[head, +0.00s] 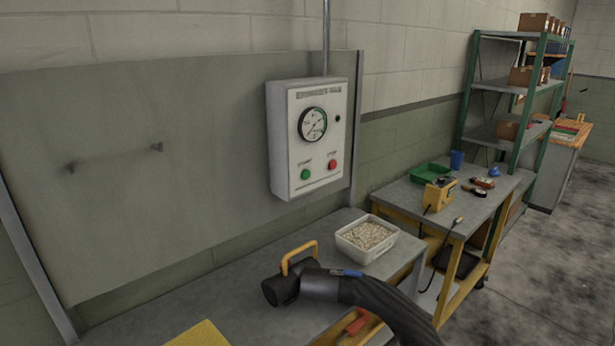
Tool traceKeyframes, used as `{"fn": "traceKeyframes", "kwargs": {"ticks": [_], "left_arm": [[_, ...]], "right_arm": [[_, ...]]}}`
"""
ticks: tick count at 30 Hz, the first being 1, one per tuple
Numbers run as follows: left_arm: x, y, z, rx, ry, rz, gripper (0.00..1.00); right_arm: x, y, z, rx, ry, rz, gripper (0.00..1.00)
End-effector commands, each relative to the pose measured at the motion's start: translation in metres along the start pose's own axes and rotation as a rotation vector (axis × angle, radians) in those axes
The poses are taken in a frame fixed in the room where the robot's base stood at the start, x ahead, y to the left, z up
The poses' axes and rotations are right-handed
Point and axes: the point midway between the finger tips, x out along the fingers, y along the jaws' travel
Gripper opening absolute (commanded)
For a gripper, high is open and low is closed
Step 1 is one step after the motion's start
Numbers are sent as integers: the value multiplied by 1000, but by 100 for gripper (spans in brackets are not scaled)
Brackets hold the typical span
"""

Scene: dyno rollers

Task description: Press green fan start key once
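The green start key (305,174) is a round button low on the front of a white control box (280,140) on a grey wall panel. A red key (332,164) sits to its right on the same face. Above them are a round dial gauge (312,124) and a small dark lamp (338,118). The label lettering is too blurred to read surely. Nothing covers the keys. Neither of my grippers shows in the head view.
Below the box, a grey bench (250,322) holds a black hose (365,290) with a yellow handle (299,255) and a white tub (367,238) of pale bits. A yellow-framed cart (455,205) and green shelving (546,95) stand right. Open floor (535,280) lies at right.

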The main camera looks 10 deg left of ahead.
Motion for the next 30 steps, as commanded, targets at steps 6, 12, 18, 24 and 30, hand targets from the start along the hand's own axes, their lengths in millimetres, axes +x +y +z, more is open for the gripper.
{"fn": "traceKeyframes", "kwargs": {"ticks": [6,12,18,24,30], "left_arm": [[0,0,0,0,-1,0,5],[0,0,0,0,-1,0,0],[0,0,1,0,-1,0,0],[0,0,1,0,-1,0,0],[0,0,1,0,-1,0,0]], "right_arm": [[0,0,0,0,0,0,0],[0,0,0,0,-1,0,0],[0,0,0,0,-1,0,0],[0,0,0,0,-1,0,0],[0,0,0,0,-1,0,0]]}}
